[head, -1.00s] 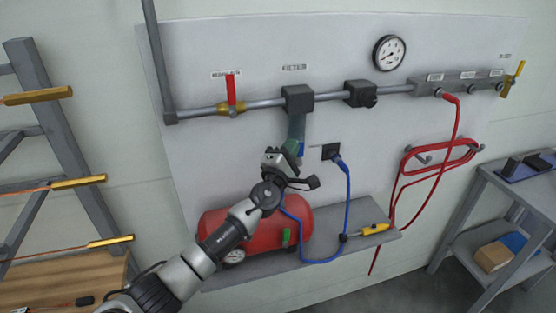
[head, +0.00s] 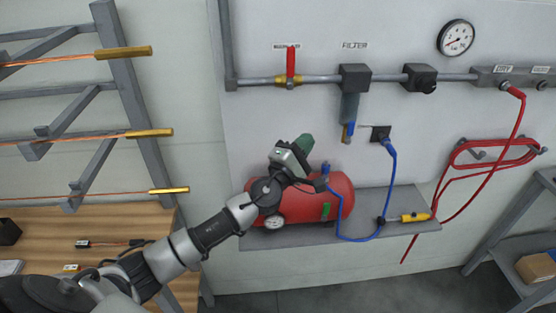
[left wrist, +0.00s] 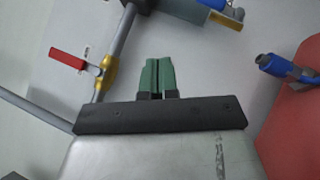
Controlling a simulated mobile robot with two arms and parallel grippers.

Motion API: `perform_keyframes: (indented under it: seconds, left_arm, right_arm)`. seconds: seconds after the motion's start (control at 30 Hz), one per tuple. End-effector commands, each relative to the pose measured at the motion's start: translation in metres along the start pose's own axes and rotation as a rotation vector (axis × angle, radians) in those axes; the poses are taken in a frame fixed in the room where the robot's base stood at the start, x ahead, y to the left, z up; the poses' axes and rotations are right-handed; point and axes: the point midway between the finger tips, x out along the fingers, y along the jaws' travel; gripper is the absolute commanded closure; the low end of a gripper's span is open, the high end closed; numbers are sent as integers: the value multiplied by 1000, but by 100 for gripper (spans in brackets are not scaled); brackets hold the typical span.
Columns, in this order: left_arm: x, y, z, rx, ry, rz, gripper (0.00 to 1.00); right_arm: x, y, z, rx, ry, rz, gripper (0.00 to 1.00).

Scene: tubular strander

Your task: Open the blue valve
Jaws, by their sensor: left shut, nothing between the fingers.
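My left gripper (head: 304,143) has green fingers, shut with nothing between them. In the head view it appears over the wall panel, left of the filter (head: 350,106) and above the red tank (head: 335,190). A small blue part with brass (head: 348,132) sits at the filter's bottom; it also shows at the top of the left wrist view (left wrist: 226,16). A second blue fitting (head: 325,169) stands by the red tank, and a blue-handled fitting shows at the right of the left wrist view (left wrist: 280,66). Neither touches the fingers (left wrist: 157,76). My right gripper is out of view.
A red-handled brass valve (head: 290,66) sits on the pipe. A blue hose (head: 392,170) hangs from a black socket near a yellow tool (head: 415,217) on the grey shelf (head: 300,232). Red hose (head: 495,152) hangs at right; a rack (head: 125,95) stands left.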

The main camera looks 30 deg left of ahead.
Motion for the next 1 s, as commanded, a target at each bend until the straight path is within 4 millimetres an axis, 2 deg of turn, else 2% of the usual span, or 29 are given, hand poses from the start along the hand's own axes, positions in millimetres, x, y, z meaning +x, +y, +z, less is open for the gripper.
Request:
perform_keyframes:
  seconds: [0.03,0.2,0.4,0.57,0.77,0.87,0.97,1.0]
  left_arm:
    - [-12,3,0,0,-1,-3,100]
    - [-49,15,2,1,-2,-3,100]
    - [-82,25,4,1,0,-2,100]
    - [-94,30,5,0,1,-1,100]
    - [-97,32,5,-4,2,0,100]
    - [-100,30,5,-80,25,1,100]
    - [-110,25,1,-310,102,11,100]
    - [-116,22,-2,-445,149,19,100]
  right_arm:
    - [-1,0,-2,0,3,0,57]
    - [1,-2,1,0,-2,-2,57]
    - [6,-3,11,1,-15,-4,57]
    - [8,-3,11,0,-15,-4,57]
    - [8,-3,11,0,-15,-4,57]
    - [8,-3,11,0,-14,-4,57]
    - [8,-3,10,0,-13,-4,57]
    - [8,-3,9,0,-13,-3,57]
